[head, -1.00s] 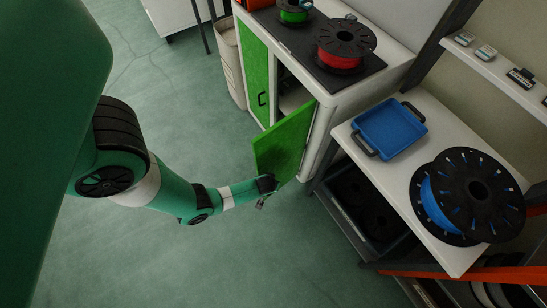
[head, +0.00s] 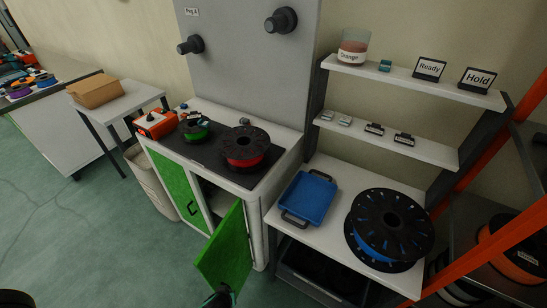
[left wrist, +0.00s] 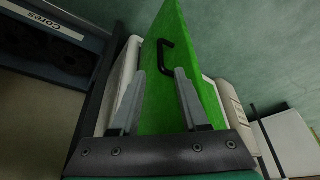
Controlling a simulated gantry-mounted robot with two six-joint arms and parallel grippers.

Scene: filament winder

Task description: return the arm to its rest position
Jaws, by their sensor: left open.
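My left gripper (left wrist: 161,90) is open and empty in the left wrist view, its two grey fingers apart in front of the green cabinet door (left wrist: 172,60). The door's black handle (left wrist: 160,52) shows just beyond the fingertips. In the head view the green door (head: 226,252) stands swung open from the white cabinet, and a dark end part of my left arm shows at the bottom edge by the door's lower corner. Whether it touches the door cannot be told. The rest of that arm is out of frame. My right gripper is not in view.
The worktop holds a red spool (head: 245,150), a green spool (head: 195,130) and an orange box (head: 155,124). A blue tray (head: 308,198) and a blue spool (head: 389,229) stand on the white shelf to the right. A bin (head: 152,182) is left of the cabinet.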

